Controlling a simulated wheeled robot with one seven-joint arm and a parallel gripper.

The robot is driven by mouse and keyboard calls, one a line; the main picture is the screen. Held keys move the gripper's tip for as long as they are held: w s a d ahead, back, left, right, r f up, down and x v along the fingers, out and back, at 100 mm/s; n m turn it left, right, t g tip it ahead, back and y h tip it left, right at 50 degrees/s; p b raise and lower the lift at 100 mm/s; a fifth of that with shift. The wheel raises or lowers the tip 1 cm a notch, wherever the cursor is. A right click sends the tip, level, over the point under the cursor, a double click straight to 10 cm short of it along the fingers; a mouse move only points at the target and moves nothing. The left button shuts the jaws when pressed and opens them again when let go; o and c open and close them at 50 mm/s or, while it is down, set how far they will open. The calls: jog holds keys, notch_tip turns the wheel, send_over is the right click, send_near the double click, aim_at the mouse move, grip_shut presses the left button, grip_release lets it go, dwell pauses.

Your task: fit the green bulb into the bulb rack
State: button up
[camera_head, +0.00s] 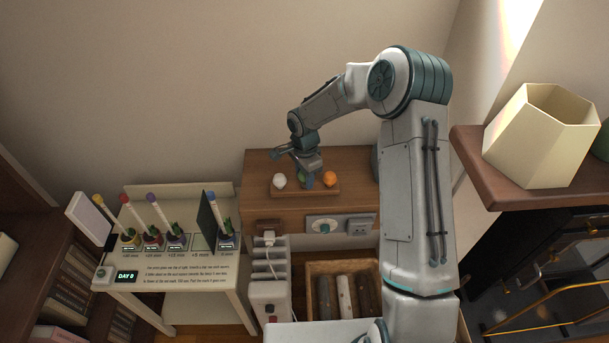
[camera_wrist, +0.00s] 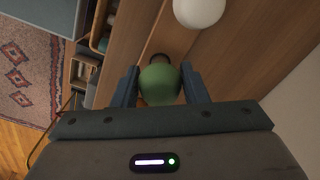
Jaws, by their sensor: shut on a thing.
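The bulb rack (camera_head: 290,193) is a flat wooden board on the brown cabinet. A white bulb (camera_head: 279,181) stands at its left and an orange bulb (camera_head: 330,177) at its right. My gripper (camera_head: 305,178) is over the middle of the rack, between those two. In the wrist view, the blue fingers are shut on the sides of the green bulb (camera_wrist: 159,86), with a dark base showing beyond it. The white bulb also shows there (camera_wrist: 198,8). The fingers mostly hide the green bulb in the head view. I cannot tell whether its base touches the rack.
A cream stand (camera_head: 180,275) with several potted plants and upright panels is at the left. Below the cabinet top are a socket panel (camera_head: 325,225), a white power strip (camera_head: 269,290) and a crate of logs (camera_head: 313,285). A shelf with a hexagonal cream vase (camera_head: 535,145) is at the right.

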jog(key=shift+f+b, duration=0.75)
jog(key=shift+f, duration=0.15)
jog(key=o, duration=1.1)
jog(key=shift+r, duration=0.15)
jog(key=shift+r+p, duration=1.1)
jog(key=shift+r, duration=1.85)
